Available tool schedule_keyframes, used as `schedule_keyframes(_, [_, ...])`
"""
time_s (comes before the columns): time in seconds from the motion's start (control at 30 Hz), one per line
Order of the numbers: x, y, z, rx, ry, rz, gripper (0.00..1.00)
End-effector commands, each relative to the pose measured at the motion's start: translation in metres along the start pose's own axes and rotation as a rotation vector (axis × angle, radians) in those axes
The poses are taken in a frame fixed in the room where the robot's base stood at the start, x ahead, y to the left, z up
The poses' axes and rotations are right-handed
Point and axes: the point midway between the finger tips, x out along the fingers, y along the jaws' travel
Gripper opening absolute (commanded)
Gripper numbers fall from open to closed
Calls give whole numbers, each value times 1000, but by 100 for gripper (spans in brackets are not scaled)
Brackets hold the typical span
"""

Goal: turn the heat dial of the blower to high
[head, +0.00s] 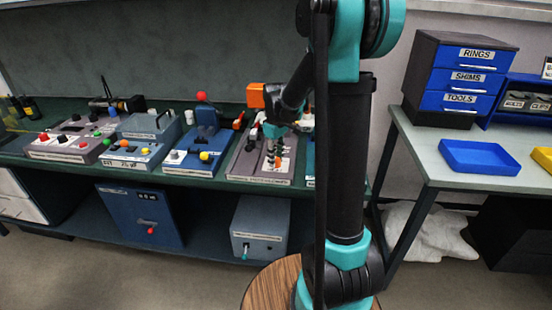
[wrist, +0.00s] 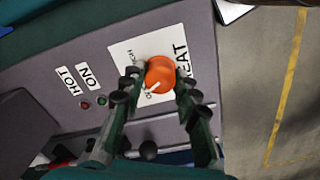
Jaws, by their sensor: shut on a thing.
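The heat dial (wrist: 160,74) is an orange round knob on a white plate marked HEAT. The plate is on the blower's grey panel (wrist: 75,55). My gripper (wrist: 157,86) has one finger on each side of the dial and is shut on it. A white pointer mark on the dial's lower-left side faces a small label partly hidden there. Another small label, seemingly HIGH, is at the dial's upper left. In the head view the grey blower box (head: 242,163) stands on the green bench with my gripper (head: 275,146) over its right part.
Left of the blower stand a blue device (head: 206,150) with a red ball and other control boxes. A side table (head: 430,165) with blue drawers and trays is at right.

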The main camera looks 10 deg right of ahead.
Motion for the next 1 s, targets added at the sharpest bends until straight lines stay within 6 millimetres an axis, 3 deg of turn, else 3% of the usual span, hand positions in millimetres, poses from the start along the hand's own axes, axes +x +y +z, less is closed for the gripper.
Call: schedule_keyframes(1.0, [0,0,-1,955,1,0,1])
